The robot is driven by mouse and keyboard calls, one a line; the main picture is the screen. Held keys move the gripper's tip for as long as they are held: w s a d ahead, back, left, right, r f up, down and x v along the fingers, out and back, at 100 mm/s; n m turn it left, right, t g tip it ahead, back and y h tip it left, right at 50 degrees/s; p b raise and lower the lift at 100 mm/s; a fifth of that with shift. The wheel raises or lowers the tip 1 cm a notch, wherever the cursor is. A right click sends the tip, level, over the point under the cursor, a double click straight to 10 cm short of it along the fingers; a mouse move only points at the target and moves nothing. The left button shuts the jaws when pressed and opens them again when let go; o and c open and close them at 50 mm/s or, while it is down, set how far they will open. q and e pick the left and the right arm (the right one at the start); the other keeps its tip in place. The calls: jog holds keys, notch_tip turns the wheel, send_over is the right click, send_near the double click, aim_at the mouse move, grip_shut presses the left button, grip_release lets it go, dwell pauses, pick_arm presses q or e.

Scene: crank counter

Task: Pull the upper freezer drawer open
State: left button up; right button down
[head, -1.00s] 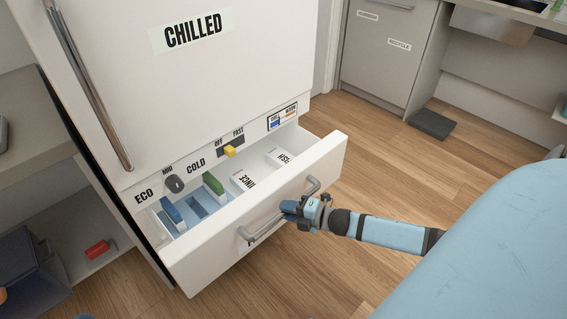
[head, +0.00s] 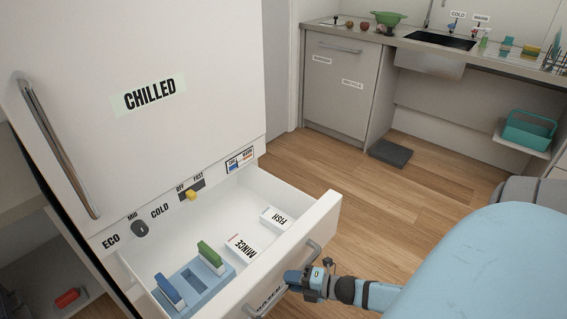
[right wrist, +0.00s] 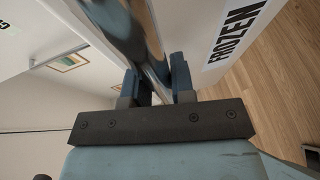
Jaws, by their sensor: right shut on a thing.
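The upper freezer drawer (head: 325,212) stands pulled well out below the fridge door marked CHILLED (head: 200,60). Inside it are a white MINCE box (head: 243,248), a white FISH box (head: 277,219), and a blue tray (head: 215,284) with a green and a blue block upright in it. My right gripper (head: 293,278) is at the drawer's bar handle (head: 314,252). In the right wrist view its two fingers (right wrist: 158,85) are shut on the metal bar, beside the FROZEN label (right wrist: 235,32). The left gripper does not show.
Control knobs and a yellow slider (head: 191,195) sit on the panel above the drawer. A dark flat pad (head: 391,153) lies by the counter (head: 335,90). A low shelf at lower left holds a red item (head: 68,298).

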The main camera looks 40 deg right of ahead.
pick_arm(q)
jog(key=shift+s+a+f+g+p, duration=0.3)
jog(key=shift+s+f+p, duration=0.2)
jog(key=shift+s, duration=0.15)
pick_arm(e)
jog(key=shift+s+d, duration=0.2)
jog(key=shift+s, duration=1.65)
jog(key=c, duration=1)
grip_release()
pick_arm(q)
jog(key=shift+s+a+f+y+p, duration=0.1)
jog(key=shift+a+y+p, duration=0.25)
jog(key=shift+p, duration=0.75)
pick_arm(e)
jog(key=v, duration=1.3)
jog(key=shift+s+d, duration=0.2)
jog(key=shift+s, duration=0.2)
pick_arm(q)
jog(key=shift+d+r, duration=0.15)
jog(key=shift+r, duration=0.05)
